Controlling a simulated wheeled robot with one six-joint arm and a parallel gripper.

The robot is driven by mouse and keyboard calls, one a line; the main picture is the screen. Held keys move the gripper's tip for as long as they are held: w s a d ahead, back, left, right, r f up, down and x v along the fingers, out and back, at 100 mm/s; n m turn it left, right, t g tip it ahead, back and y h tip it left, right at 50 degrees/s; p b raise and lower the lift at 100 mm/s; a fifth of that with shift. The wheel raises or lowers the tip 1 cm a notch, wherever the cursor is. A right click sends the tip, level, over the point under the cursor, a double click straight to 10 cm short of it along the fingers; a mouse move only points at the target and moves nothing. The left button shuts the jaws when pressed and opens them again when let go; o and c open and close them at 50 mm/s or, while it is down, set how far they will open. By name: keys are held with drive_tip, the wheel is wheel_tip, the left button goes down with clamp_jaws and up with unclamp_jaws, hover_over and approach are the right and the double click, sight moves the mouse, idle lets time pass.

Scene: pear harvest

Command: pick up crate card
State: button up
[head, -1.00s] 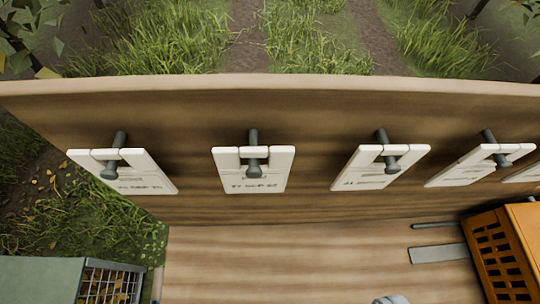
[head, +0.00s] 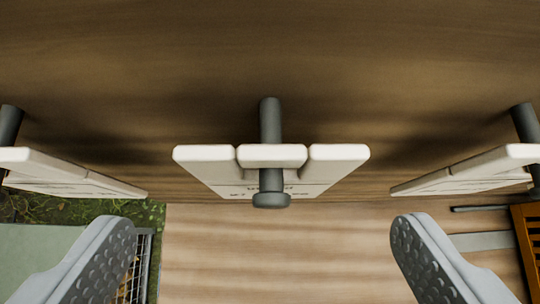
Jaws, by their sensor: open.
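A white crate card (head: 215,175) hangs from a dark grey peg (head: 270,125) on the wooden board, in the middle of the head view. Dark printing shows low on its face, too foreshortened to read. Similar white cards hang on pegs at the left (head: 70,175) and at the right (head: 460,170), both cut by the picture edges. My gripper (head: 262,250) is open and empty. Its two grey dimpled fingers stand wide apart, below the middle card in the picture, one to each side and not touching it.
The wooden board (head: 400,60) fills the upper picture. A wooden surface (head: 270,260) lies below the cards. An orange crate (head: 528,235) and a flat grey strip (head: 482,241) are at the right. A green box (head: 35,245) and a wire basket (head: 143,260) are at lower left.

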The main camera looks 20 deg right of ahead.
sight(272, 209)
drive_tip(key=x, duration=0.5)
drive_tip(key=shift+d, duration=0.15)
drive_tip(key=c, duration=1.1)
